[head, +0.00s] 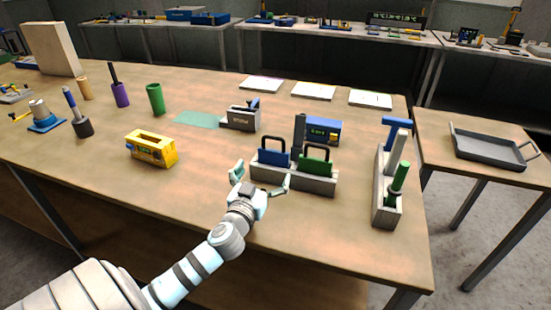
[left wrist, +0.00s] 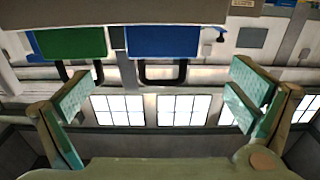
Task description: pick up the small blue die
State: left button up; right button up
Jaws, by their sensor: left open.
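A small blue die (head: 271,158) with a black loop handle stands upright in the left part of a grey rack (head: 290,181). A green die (head: 317,167) with a similar handle stands beside it on the right. My left gripper (head: 259,180) is open and empty, just in front of the rack's left part. In the left wrist view, which looks upside down, the blue die (left wrist: 162,41) is beyond the open fingers (left wrist: 157,95), roughly centred between them, its handle hanging down in the picture. The green die (left wrist: 72,42) is to its left. My right gripper is not in view.
A grey post (head: 299,131) stands behind the dies. A blue boxy device (head: 323,130) is behind, and a holder with green and blue handled tools (head: 388,190) is to the right. A yellow block (head: 151,150) lies left. The table front is clear.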

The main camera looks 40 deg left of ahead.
aim_at(273, 156)
pick_arm(q)
jog(key=x, duration=0.8)
jog(key=shift+a+f, duration=0.15)
jog(key=shift+f, duration=0.2)
jog(key=shift+w+a+f, duration=0.1)
jog(key=shift+w+a, duration=0.1)
jog(key=shift+w, duration=0.2)
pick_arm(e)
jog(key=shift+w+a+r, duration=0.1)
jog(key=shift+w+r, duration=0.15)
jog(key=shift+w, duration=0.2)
pick_arm(q)
jog(key=c, duration=1.5)
jog(key=shift+c, duration=0.5)
